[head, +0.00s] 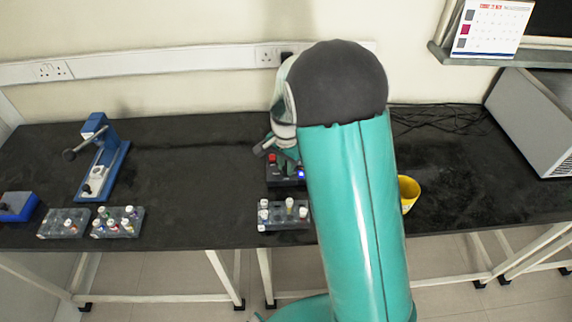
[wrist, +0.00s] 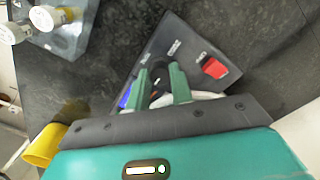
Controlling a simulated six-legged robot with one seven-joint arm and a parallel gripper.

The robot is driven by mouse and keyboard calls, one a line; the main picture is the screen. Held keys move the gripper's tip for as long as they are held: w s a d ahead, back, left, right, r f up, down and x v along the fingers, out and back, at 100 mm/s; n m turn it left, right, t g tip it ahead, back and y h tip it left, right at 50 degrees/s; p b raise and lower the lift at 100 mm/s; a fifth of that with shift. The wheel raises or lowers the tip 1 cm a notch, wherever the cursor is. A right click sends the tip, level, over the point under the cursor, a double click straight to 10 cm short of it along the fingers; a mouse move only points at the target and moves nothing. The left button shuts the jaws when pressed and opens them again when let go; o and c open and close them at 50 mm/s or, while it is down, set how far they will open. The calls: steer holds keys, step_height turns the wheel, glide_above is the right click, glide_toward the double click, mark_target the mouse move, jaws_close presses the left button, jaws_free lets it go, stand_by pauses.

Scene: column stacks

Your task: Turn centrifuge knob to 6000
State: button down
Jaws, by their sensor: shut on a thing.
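The centrifuge (head: 286,182) stands on the black bench, mostly hidden behind my arm in the head view. Its dark front panel (wrist: 190,52) shows in the wrist view, with a red switch (wrist: 214,68) and printed labels. A blue-lit display (head: 300,174) shows at its right in the head view; its digits cannot be read. My gripper (wrist: 161,82) is at the panel, its two green fingers shut on the black knob (wrist: 159,73). The fingers partly cover the knob, and its pointer cannot be made out.
A tube rack (head: 284,222) with several vials stands in front of the centrifuge. A yellow cup (head: 409,190) is to the right. Two more racks, a blue box (head: 17,206) and a blue device (head: 104,160) stand at the left. Bench between is clear.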

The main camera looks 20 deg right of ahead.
steer(key=shift+w, duration=0.1)
stand_by(0.4)
steer(key=c, duration=1.2)
jaws_free()
steer(key=shift+c, duration=0.2)
steer(key=shift+r, duration=0.1)
step_height(320, 180, up, 14)
